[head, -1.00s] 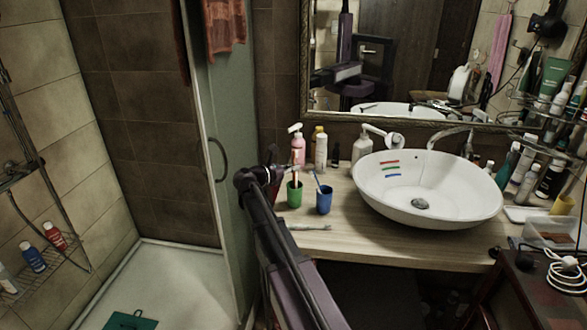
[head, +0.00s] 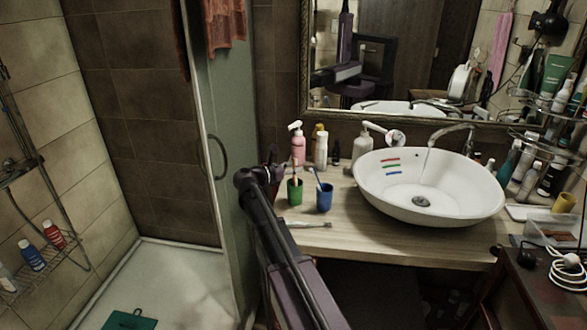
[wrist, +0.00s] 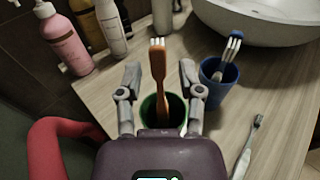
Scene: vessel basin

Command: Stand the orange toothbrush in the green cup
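The orange toothbrush (wrist: 161,83) stands bristles up in the green cup (wrist: 148,112), with its lower end inside. In the head view the toothbrush (head: 294,178) leans slightly in the green cup (head: 294,196) on the wooden counter. My gripper (wrist: 160,78) is open, with one finger on each side of the toothbrush and a gap on both sides. Its fingers are close above the green cup's rim. In the head view my arm hides most of the gripper. The bottom of the green cup's inside is dark.
A blue cup (head: 324,199) with a blue-and-white toothbrush (wrist: 231,50) stands close to the right. Another toothbrush (head: 307,224) lies on the counter in front. Bottles, including a pink pump bottle (head: 298,148), stand behind. The white basin (head: 430,190) is on the right.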

